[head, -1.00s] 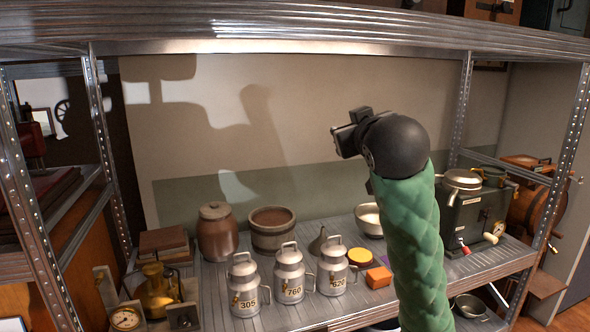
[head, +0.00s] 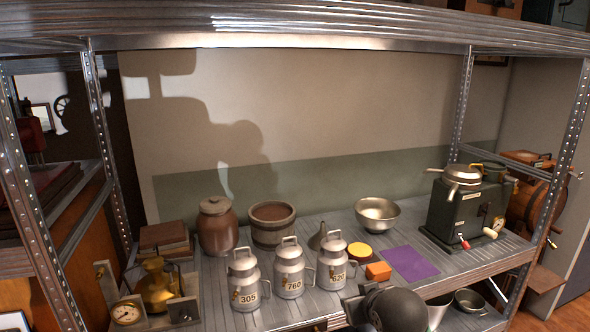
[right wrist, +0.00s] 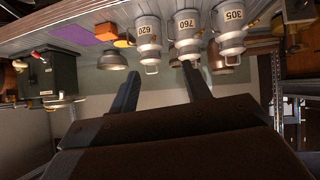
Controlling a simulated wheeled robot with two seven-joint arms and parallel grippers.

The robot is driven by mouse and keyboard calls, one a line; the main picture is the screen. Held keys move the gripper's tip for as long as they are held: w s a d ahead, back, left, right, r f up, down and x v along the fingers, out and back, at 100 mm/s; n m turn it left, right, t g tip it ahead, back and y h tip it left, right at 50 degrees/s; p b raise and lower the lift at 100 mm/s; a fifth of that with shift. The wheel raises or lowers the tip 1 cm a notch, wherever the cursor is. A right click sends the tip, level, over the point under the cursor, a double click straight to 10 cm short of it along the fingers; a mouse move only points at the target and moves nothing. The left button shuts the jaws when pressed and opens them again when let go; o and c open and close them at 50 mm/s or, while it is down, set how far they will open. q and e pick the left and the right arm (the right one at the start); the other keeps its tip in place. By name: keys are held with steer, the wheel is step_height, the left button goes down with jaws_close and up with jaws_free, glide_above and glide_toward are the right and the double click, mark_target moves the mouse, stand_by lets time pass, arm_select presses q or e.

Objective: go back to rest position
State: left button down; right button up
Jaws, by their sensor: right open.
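My right arm shows in the head view only as a dark rounded part at the bottom, in front of the shelf (head: 222,309). In the right wrist view, which is upside down, my right gripper (right wrist: 163,80) has its two dark fingers spread apart with nothing between them. The fingers point toward the shelf and its metal cans, apart from them as far as I can tell. My left gripper is in neither view.
Milk cans labelled 305 (head: 244,283), 760 (head: 290,275) and 620 (head: 332,268) stand along the shelf front. An orange block (head: 378,271), a purple sheet (head: 411,263), a metal bowl (head: 377,214) and a dark green machine (head: 462,215) are to their right. Metal posts (head: 109,150) frame the shelf.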

steer(key=s+d+f+g, duration=0.1)
steer(key=s+f+g, duration=0.1)
steer(key=s+f, duration=0.65)
steer(key=s+f+g, duration=0.2)
steer(key=s+f, duration=0.4)
steer(key=f, duration=0.5)
steer(key=s+f+g, duration=0.2)
steer(key=s+f, duration=0.4)
steer(key=s, duration=0.3)
steer(key=s+f+m+g, duration=0.1)
steer(key=s+f+g, duration=0.1)
steer(key=s+f, duration=0.3)
steer(key=s, duration=0.3)
steer(key=shift+s+f, duration=0.35)
